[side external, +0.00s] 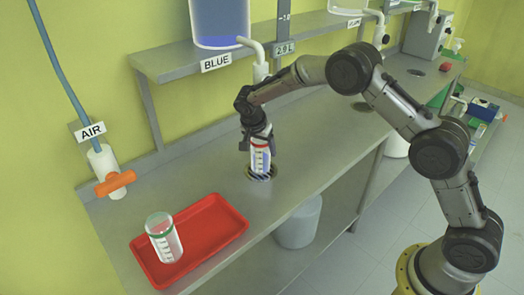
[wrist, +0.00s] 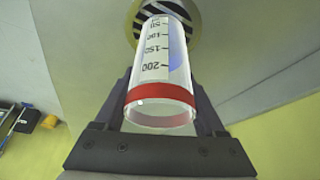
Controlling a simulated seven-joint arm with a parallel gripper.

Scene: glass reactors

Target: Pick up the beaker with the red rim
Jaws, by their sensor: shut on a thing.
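The beaker with the red rim (side external: 260,160) is upright under my arm in the side view, at the round striped-edged spot (side external: 261,173) on the bench. Blue shows on it below the rim. In the wrist view the beaker (wrist: 163,75) has black volume marks and its red band (wrist: 160,93) lies between the fingers. My gripper (side external: 260,138) is shut on the beaker near its rim; it also shows in the wrist view (wrist: 162,100). I cannot tell whether the base touches the bench.
A green-rimmed beaker (side external: 164,238) stands in a red tray (side external: 222,207) at the front left. A tank labelled BLUE (side external: 219,22) sits on the shelf (side external: 165,66) above, with a spout over the spot. An AIR valve (side external: 114,182) is at left. The bench between tray and beaker is clear.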

